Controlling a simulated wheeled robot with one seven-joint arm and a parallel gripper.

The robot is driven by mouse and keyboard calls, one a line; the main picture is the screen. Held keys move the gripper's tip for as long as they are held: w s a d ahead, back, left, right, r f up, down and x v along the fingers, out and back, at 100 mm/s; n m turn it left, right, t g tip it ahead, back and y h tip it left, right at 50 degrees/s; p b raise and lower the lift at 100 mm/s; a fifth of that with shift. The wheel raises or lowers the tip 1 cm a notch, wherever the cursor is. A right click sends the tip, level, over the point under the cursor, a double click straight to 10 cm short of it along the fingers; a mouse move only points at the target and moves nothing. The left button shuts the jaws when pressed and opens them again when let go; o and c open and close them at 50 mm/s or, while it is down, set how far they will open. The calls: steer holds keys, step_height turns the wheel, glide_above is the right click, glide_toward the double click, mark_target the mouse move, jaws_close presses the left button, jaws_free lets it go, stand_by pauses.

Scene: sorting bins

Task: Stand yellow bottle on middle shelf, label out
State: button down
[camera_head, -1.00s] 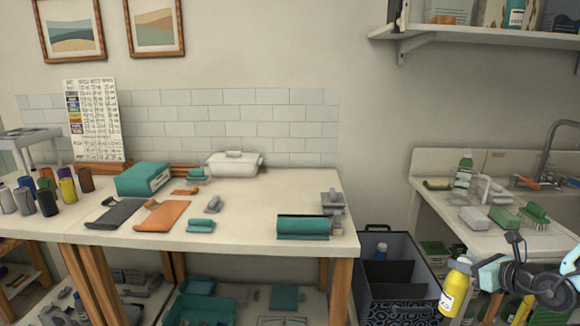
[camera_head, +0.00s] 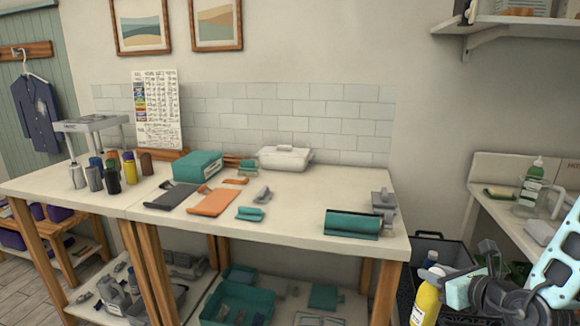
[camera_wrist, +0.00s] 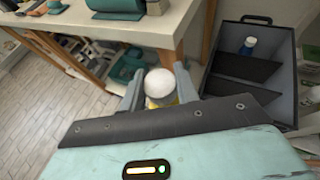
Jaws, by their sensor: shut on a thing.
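The yellow bottle (camera_head: 426,300) has a white cap and hangs upright at the lower right of the head view. My gripper (camera_head: 447,292) is shut on it. In the wrist view the bottle's white cap (camera_wrist: 159,84) shows between the two fingers of my gripper (camera_wrist: 160,90), with a little yellow below it. Low shelves show under the worktable (camera_head: 250,232) and in the wooden unit (camera_head: 62,258) at the far left, which holds purple things. Which one is the middle shelf I cannot tell.
A sink counter (camera_head: 500,215) is at the right, with a wall shelf (camera_head: 515,25) above. Bare floor (camera_wrist: 45,120) lies at the left of the wrist view.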

mark_target(430, 319)
steer(key=f, duration=0.3)
steer(key=s+f+n+y, duration=0.1)
steer(key=f, duration=0.3)
steer(key=s+f+n+y, duration=0.1)
steer(key=f, duration=0.2)
steer(key=shift+a+f+g, duration=0.15)
steer(key=shift+f+g, duration=0.1)
steer(key=shift+g, duration=0.15)
steer(key=shift+s+f+y, duration=0.15)
steer(key=shift+f+y, duration=0.15)
steer(key=shift+f, duration=0.05)
steer(key=shift+a, duration=0.1)
